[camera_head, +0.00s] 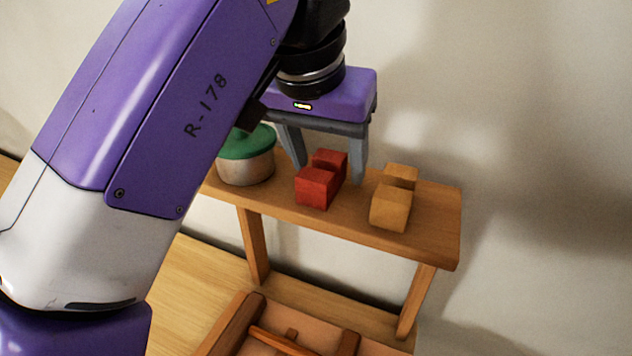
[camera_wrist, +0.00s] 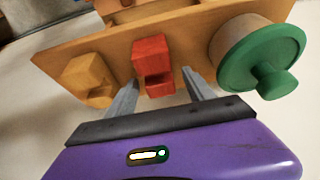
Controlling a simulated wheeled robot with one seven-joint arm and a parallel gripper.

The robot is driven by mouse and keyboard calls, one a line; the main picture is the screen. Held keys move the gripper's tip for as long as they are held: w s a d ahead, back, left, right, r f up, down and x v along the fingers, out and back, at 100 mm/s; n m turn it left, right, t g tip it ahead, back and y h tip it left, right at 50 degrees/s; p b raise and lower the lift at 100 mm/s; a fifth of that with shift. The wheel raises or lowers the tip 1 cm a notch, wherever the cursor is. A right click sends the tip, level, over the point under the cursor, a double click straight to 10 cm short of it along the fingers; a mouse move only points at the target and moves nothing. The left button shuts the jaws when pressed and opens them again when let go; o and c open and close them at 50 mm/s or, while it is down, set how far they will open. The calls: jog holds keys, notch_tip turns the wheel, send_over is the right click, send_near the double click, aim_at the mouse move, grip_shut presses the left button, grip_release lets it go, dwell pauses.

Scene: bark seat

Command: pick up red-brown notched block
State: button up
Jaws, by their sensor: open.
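The red-brown notched block (camera_head: 318,184) sits on a narrow wooden bench, with its notch across the top. It also shows in the wrist view (camera_wrist: 152,62), between my fingers and a little beyond their tips. My gripper (camera_head: 328,172) is open and empty, pointing down at the block. In the head view one finger is left of and behind the block, the other to its right. In the wrist view the fingertips (camera_wrist: 162,82) lie on either side of the block's near end. I cannot tell whether either finger touches it.
A yellow-orange notched block (camera_head: 392,200) stands right of the red one on the bench (camera_head: 430,225). A pot with a green lid (camera_head: 246,155) stands to the left. A pale wall (camera_head: 540,120) is close behind. Wooden furniture (camera_head: 290,338) is below in front.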

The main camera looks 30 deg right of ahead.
grip_shut()
jog(key=shift+r, duration=0.15)
